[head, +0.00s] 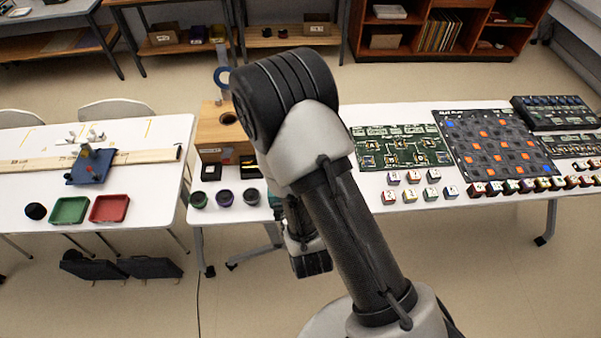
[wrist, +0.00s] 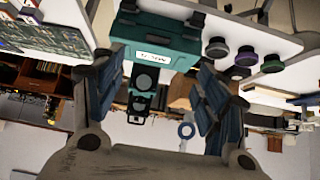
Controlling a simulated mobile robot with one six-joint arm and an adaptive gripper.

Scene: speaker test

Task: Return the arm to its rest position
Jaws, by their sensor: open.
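My arm (head: 350,225) rises in the middle of the head view, folded at a high elbow, with its lower end hanging in front of the tables. My gripper (wrist: 158,97) shows in the wrist view with its two fingers wide apart and nothing between them. In the head view my gripper is mostly hidden behind the arm. Beyond the fingers, the wrist view shows a teal box (wrist: 157,42) with a white label. Only a sliver of teal shows beside my arm in the head view. I cannot tell how far the fingers are from it.
A wooden box (head: 213,131) and dark round pots (head: 224,198) are on the middle table. A dark game board (head: 492,145) and several small cubes (head: 433,193) lie on the right. Green (head: 70,210) and red trays (head: 109,208) sit on the left table. Floor is open in front.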

